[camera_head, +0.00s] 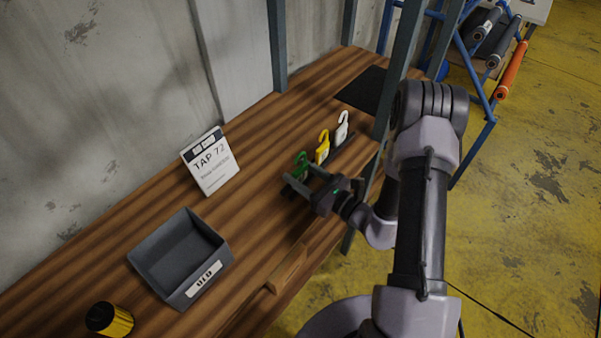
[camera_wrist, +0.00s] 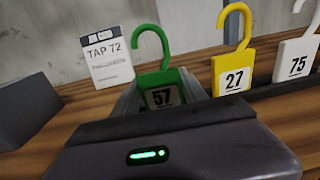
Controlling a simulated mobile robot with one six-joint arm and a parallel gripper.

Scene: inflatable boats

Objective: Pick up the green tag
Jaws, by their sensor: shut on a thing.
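The green tag (camera_wrist: 163,78) has a hooked top and a label reading 57. In the head view the green tag (camera_head: 301,160) stands at the near-left end of a row of tags on the wooden bench. My gripper (camera_head: 299,182) is shut on the green tag, with a finger on either side of its body. The tag is upright, and its lower part is hidden by my gripper (camera_wrist: 160,97) in the wrist view. I cannot tell whether its bottom touches the dark rack strip.
A yellow tag (camera_head: 323,147) marked 27 and a white tag (camera_head: 342,130) marked 75 stand beyond it. A TAP 72 sign (camera_head: 212,170), a grey bin (camera_head: 160,276) and a yellow-and-black cylinder (camera_head: 117,321) are on the bench (camera_head: 262,204). A post (camera_head: 397,65) rises near the arm.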

